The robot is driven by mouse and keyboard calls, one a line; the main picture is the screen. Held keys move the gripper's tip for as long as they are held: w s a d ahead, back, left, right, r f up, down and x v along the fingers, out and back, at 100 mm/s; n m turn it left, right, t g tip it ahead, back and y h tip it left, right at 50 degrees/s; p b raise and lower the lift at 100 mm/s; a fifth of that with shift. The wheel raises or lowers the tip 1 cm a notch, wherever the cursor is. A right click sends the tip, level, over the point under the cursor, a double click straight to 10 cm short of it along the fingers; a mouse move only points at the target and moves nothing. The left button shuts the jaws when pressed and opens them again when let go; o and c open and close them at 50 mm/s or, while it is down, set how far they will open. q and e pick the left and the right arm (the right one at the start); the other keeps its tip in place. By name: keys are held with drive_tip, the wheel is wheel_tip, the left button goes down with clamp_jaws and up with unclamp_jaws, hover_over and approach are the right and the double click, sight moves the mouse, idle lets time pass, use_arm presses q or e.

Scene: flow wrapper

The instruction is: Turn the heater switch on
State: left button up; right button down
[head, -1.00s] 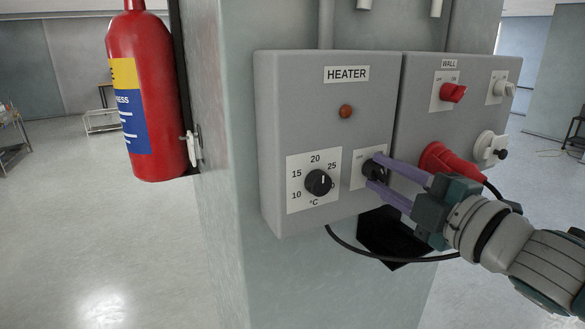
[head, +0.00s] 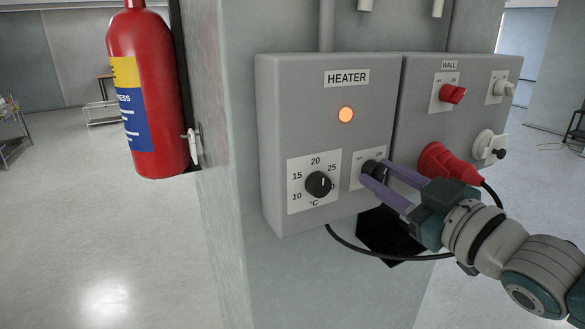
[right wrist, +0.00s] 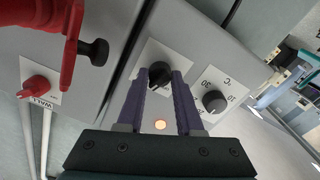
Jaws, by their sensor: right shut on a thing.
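The grey heater box (head: 285,110), labelled HEATER, is mounted on a pillar. Its indicator lamp (head: 346,115) glows orange. The black heater switch (head: 374,168) sits on a white plate marked OFF and ON at the box's lower right. My right gripper (head: 376,173) has its two purple fingers closed on the switch knob, one on either side. In the right wrist view the fingers reach the switch (right wrist: 160,74), and the lit lamp (right wrist: 160,125) shows between them. The fingers partly hide the knob. My left gripper is not in view.
A black temperature dial (head: 318,184) is left of the switch. The WALL box (head: 420,110) beside it carries a red switch (head: 452,94) and a red plug (head: 445,165) close above my gripper. A black cable hangs below. A fire extinguisher (head: 147,95) hangs at left.

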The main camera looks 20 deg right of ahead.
drive_tip(key=m, duration=0.4)
drive_tip(key=shift+m, duration=0.4)
idle(0.4)
drive_tip(key=c, duration=0.6)
unclamp_jaws()
drive_tip(key=shift+o, duration=0.2)
drive_tip(key=s+b, duration=0.2)
drive_tip(key=s, duration=0.8)
drive_tip(key=shift+d, duration=0.4)
